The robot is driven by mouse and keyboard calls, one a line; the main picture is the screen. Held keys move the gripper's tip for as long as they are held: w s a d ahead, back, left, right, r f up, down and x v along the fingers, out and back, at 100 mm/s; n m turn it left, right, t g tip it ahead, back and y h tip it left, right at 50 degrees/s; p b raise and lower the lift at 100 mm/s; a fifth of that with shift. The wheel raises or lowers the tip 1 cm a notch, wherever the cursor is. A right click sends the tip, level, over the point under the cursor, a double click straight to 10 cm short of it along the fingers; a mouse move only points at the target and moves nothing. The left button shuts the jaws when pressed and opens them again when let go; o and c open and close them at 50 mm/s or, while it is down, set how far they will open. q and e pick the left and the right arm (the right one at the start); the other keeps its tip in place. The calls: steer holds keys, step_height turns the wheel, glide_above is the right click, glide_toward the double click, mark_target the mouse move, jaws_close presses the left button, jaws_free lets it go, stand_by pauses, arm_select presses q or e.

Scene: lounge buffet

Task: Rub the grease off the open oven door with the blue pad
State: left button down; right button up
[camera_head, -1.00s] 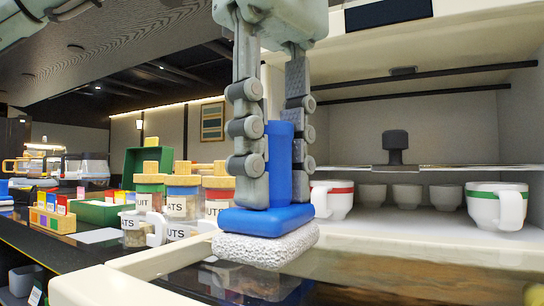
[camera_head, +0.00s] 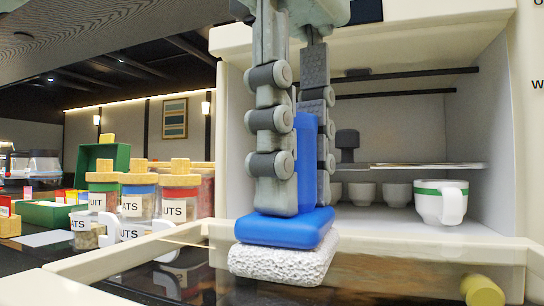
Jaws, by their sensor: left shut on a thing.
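The blue pad (camera_head: 285,228) has an upright blue grip and a white, rough underside (camera_head: 284,265). My left gripper (camera_head: 292,185) is shut on the blue grip, one finger on each side, and holds the pad upright. The open oven door (camera_head: 455,255) lies flat in front of the oven, with a cream frame around a dark glass panel. The pad is over the left part of this door; I cannot tell whether its underside touches the glass. Brownish tones show on the glass right of the pad; I cannot tell grease from reflection. My right gripper is not in view.
The oven cavity (camera_head: 395,130) holds a shelf and several cups, including a green-banded white mug (camera_head: 441,203). Labelled jars (camera_head: 140,200) and a green box (camera_head: 103,160) stand on the counter at left. A yellow cylinder (camera_head: 483,291) sits at the door's front right.

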arm_select(q)
steer(key=shift+a+f, duration=0.1)
stand_by(0.6)
steer(key=shift+s+d, duration=0.3)
steer(key=shift+d, duration=0.65)
steer(key=shift+s+d, duration=0.25)
steer(key=shift+d, duration=0.7)
steer(key=shift+a, duration=0.15)
steer(key=shift+w+a, duration=0.35)
steer(key=shift+a, duration=0.55)
steer(key=shift+w+a, duration=0.3)
steer(key=shift+a, duration=0.6)
steer(key=shift+s+d+r, duration=0.1)
steer(key=shift+s+d, duration=0.1)
steer(key=shift+d, duration=0.45)
steer(key=shift+s+d+r, duration=0.1)
steer(key=shift+s+d, duration=0.15)
steer(key=shift+d, duration=0.4)
steer(key=shift+s+d, duration=0.2)
steer(key=shift+d, duration=0.45)
